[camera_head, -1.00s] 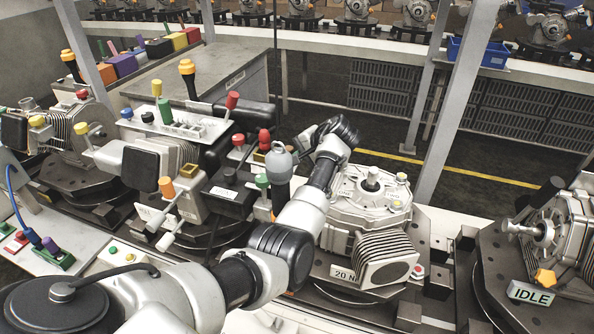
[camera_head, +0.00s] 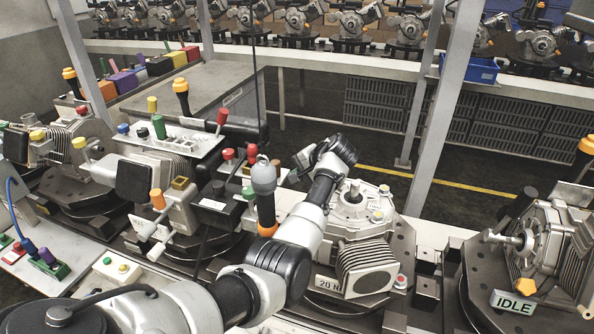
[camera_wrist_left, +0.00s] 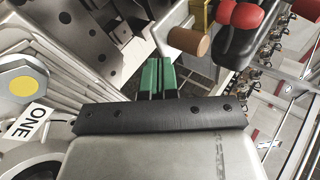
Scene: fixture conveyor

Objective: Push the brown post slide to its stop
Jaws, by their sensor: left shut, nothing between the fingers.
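The brown post (camera_wrist_left: 189,42) is a short cylinder beside a gold block (camera_wrist_left: 203,14) at the top of the left wrist view. In the head view a small brown end (camera_head: 276,163), likely the same post, shows behind the grey ball-topped handle. My left gripper (camera_wrist_left: 158,66) has green fingers closed together with nothing between them. In the wrist view their tips are just left of and below the post, seemingly apart from it; depth is hard to judge. My right gripper is out of view.
Red knobs (camera_wrist_left: 240,14) sit close to the post. The grey ball-topped handle (camera_head: 264,178) stands left of my wrist. A gearbox (camera_head: 355,210) lies under my forearm. An IDLE sign (camera_head: 513,304) marks the unit at right. The floor behind the line is clear.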

